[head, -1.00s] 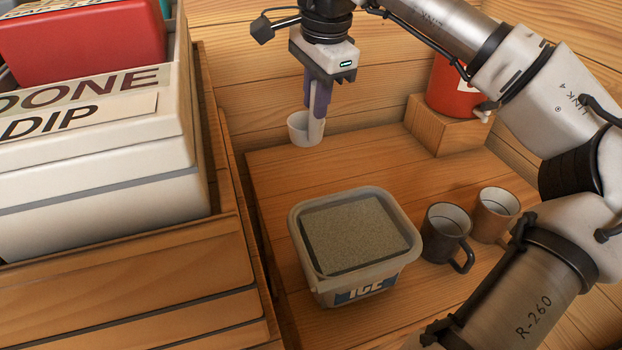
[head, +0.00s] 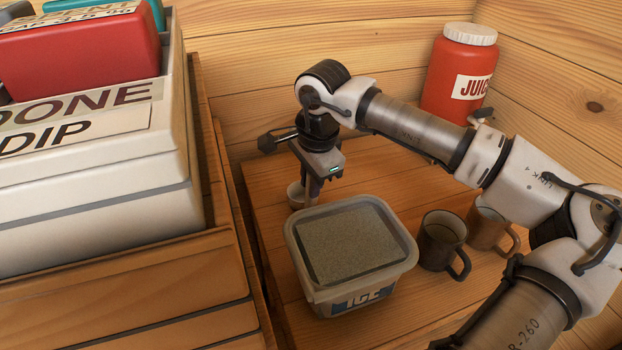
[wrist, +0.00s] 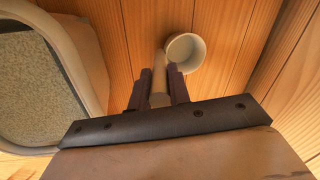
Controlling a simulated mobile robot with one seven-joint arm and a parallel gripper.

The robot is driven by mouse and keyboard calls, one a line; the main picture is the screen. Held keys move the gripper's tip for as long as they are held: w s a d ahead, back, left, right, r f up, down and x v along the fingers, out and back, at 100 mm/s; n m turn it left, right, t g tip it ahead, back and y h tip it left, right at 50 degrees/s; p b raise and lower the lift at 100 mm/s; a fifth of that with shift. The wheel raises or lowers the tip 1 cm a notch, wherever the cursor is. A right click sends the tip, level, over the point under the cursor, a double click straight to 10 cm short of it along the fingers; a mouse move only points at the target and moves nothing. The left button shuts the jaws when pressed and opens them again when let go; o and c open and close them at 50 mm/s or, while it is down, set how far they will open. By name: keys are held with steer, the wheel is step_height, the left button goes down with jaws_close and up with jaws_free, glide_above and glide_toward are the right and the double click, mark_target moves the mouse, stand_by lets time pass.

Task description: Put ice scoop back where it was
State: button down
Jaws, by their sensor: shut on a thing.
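The ice scoop (head: 296,196) is a pale cup with a handle, behind the ice tub in the head view. My gripper (head: 311,190) is shut on its handle and points down. In the wrist view the scoop's round cup (wrist: 185,52) shows beyond the fingertips of my gripper (wrist: 159,88), over wooden planks. The tub marked ICE (head: 350,297) stands on the wooden counter, just in front of the gripper. A grey speckled surface fills the tub's top. Whether the scoop touches the counter, I cannot tell.
A dark mug (head: 441,243) and a brown mug (head: 487,232) stand right of the tub. A red juice jug (head: 455,80) is at the back right. A white dip station (head: 100,200) stands at the left. The wooden wall (head: 330,40) closes off the back.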

steer(key=shift+f, duration=0.15)
steer(key=c, duration=1.3)
jaws_free()
steer(key=r, duration=0.4)
steer(key=s+r, duration=0.1)
steer(key=r, duration=0.3)
steer(key=d+r, duration=0.1)
steer(key=r, duration=0.3)
steer(key=shift+s+r, duration=0.15)
steer(key=shift+s, duration=0.2)
